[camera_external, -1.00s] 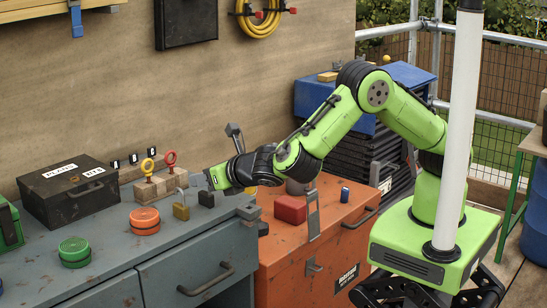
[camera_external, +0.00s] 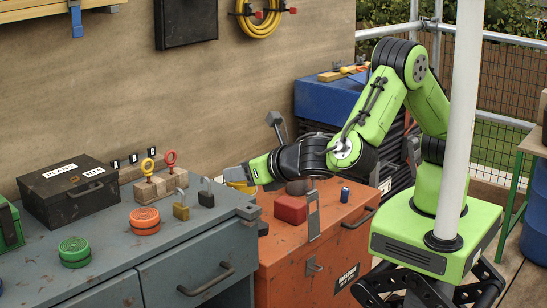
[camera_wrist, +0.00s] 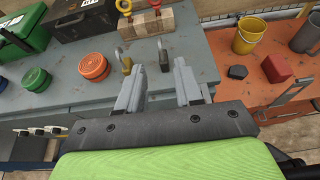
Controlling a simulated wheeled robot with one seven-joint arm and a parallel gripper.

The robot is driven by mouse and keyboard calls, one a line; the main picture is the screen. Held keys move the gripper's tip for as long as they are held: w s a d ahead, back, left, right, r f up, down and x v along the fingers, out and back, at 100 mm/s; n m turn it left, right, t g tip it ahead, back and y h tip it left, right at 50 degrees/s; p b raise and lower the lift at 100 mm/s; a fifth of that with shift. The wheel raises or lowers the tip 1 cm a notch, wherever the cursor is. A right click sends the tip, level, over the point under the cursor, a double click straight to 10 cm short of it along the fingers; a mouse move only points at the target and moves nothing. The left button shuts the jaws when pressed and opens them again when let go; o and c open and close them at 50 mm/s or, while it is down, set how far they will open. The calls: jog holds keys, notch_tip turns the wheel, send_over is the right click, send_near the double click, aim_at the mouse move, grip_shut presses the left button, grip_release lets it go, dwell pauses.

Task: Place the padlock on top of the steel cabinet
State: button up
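A dark padlock with a raised grey shackle (camera_external: 206,198) stands on the grey-blue metal drawer unit (camera_external: 188,258). A brass padlock (camera_external: 181,211) stands just left of it. Both also show in the wrist view, the dark one (camera_wrist: 164,62) framed between my fingers and the brass one (camera_wrist: 126,66) beyond the left finger. My gripper (camera_wrist: 158,82) is open and empty, with a clear gap between its fingers. In the external view it is up and to the right of the dark padlock, apart from it. I cannot tell for sure which unit is the steel cabinet.
An orange chest (camera_external: 285,275) on the right carries a red box (camera_external: 290,209) and a yellow bucket (camera_wrist: 247,40). Behind stands a dark drawer stack with a blue top (camera_external: 325,103). Orange (camera_external: 145,221) and green (camera_external: 74,251) round tins and a black box (camera_external: 70,195) share the grey-blue top.

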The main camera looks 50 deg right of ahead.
jog(key=w+d+r+m+g+h, duration=0.1)
jog(key=w+d+r+m+g, duration=0.2)
jog(key=d+m, duration=0.75)
jog(key=w+d+r+m+g+h, duration=0.1)
jog(key=w+d+r+m+g, duration=0.15)
jog(key=d+m, duration=0.75)
jog(key=s+d+r+m+g+y, duration=0.2)
jog(key=s+d+r+m, duration=0.1)
jog(key=s+d+m, duration=1.2)
jog(key=s+d, duration=0.1)
jog(key=s, duration=0.2)
jog(key=shift+s+d+r, duration=0.25)
jog(key=shift+s+r, duration=0.05)
jog(key=shift+s, duration=0.05)
jog(key=shift+m+g, duration=0.25)
